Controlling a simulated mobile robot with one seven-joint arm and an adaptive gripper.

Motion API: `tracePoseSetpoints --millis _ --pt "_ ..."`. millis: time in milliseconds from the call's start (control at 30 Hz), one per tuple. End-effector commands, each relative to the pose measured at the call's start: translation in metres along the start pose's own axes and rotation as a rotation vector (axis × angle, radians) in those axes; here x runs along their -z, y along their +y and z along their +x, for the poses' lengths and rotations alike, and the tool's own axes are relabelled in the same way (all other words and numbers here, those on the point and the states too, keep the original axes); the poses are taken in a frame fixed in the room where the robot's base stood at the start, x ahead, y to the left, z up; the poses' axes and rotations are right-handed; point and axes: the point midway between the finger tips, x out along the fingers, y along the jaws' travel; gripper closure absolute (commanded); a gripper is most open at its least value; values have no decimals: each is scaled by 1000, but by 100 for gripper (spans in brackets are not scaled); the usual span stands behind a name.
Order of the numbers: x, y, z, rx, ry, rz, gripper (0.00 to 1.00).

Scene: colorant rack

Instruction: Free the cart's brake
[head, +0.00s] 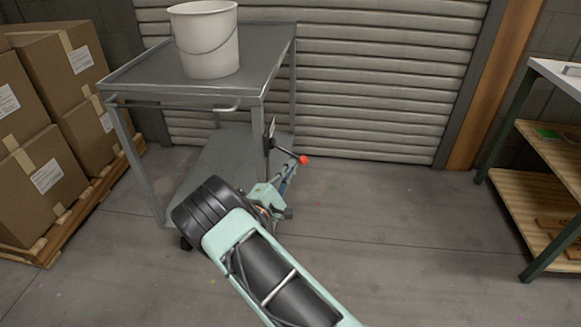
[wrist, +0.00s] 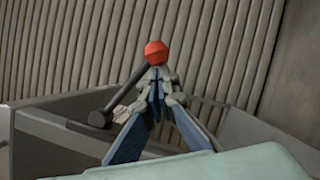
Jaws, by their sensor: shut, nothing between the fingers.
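The grey metal cart (head: 265,100) stands in front of the shutter. Its brake lever (head: 285,151) is a dark rod with a red ball knob (head: 303,160), reaching out from a dark plate on the cart's right side. In the wrist view the rod (wrist: 126,93) slants up from its pivot to the red knob (wrist: 156,51). My gripper (head: 289,171) is shut and empty, close below the knob in the head view. In the wrist view my fingertips (wrist: 156,78) meet just under the knob; I cannot tell whether they touch it.
A white bucket (head: 208,45) stands on the cart's top. Stacked cardboard boxes (head: 50,110) on a pallet are at the left. A workbench with wooden shelves (head: 540,190) is at the right. The floor between cart and bench is clear.

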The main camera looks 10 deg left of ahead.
Motion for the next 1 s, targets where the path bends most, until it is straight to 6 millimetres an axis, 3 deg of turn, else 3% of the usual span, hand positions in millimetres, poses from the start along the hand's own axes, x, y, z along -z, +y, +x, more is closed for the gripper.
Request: tracePoseSetpoints --millis 467,1000 --pt "-16 7 7 -68 -7 -152 100" --pt "-49 39 21 -266 -5 -611 100"
